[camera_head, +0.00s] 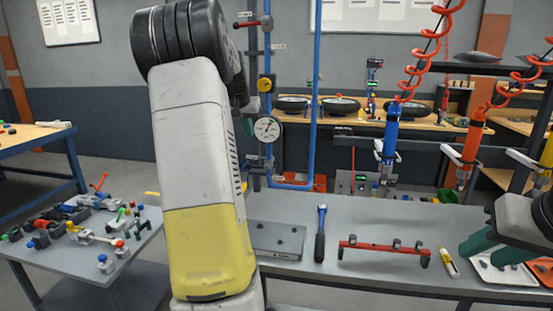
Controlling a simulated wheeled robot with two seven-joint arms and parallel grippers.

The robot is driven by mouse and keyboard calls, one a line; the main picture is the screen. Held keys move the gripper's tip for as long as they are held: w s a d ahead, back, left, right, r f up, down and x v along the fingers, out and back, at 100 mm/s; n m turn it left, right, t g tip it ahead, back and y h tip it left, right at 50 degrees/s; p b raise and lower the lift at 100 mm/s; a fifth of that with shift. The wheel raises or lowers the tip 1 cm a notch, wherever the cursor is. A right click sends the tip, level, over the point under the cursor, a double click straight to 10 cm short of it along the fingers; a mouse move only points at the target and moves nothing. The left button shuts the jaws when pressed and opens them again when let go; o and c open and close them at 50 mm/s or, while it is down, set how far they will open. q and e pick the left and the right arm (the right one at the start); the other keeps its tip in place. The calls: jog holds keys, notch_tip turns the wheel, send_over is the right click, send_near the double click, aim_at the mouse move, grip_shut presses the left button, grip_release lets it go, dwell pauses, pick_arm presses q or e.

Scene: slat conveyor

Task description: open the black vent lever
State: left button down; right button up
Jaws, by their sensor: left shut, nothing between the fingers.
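I cannot make out the black vent lever; my left arm covers part of the pipe stand (316,75) where it may be. A red-handled lever (250,22) shows at the top of the stand, with a yellow knob (265,85) and a round white gauge (268,129) below it.
The grey bench (385,270) holds a blue-and-black tool (321,235), a red bar with clamps (383,248), a yellow tube (448,262) and a white tray (500,278). Coiled red hoses hang at the right. A left side table (135,252) carries coloured valve parts.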

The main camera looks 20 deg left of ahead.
pick_arm(q)
jog(key=shift+f, duration=0.1)
send_over(258, 167)
jog(key=a, duration=0.2)
jog(key=f, duration=0.8)
jog(key=shift+d+f, duration=0.2)
jog(key=shift+f, duration=0.15)
jog(key=shift+s+d+f, duration=0.1)
jog(key=shift+s+f, duration=0.1)
jog(key=shift+f, duration=0.65)
jog(key=shift+s+f, duration=0.2)
jog(key=shift+f, duration=0.65)
